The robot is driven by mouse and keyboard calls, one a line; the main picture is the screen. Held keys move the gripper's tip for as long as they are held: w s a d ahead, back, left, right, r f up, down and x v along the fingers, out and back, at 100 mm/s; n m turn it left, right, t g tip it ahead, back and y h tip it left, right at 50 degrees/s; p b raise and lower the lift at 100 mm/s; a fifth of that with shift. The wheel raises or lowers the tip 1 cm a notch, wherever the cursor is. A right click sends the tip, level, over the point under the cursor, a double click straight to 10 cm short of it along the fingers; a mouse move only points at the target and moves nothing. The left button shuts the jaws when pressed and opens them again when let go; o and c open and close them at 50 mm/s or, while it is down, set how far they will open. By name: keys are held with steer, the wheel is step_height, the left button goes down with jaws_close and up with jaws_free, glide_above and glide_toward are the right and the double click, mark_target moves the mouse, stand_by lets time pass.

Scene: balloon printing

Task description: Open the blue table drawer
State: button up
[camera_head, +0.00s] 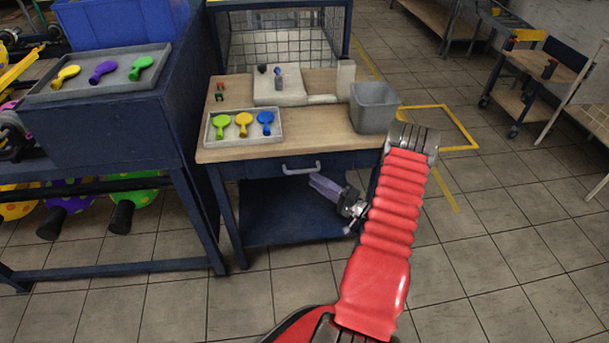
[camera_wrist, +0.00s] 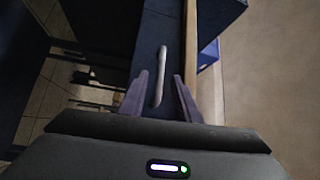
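The blue table drawer (camera_head: 250,170) sits under the wooden tabletop and looks shut. Its grey bar handle (camera_head: 300,168) is on the front. My gripper (camera_head: 314,180) is just in front of and slightly below right of the handle in the head view. In the wrist view, the handle (camera_wrist: 161,75) appears between the two purple fingers of my gripper (camera_wrist: 159,80), which are apart. The handle reaches past the fingertips in the picture. I cannot tell whether the fingers are around it or short of it. Nothing is gripped.
The tabletop (camera_head: 230,155) carries a tray (camera_head: 273,137) of green, yellow and blue balloons and a grey bin (camera_head: 373,107). A blue bench (camera_head: 100,130) stands close on the left. The tiled floor (camera_head: 500,260) on the right is free.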

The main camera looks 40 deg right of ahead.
steer(key=shift+x, duration=2.8)
steer(key=shift+s, duration=0.1)
jaws_close()
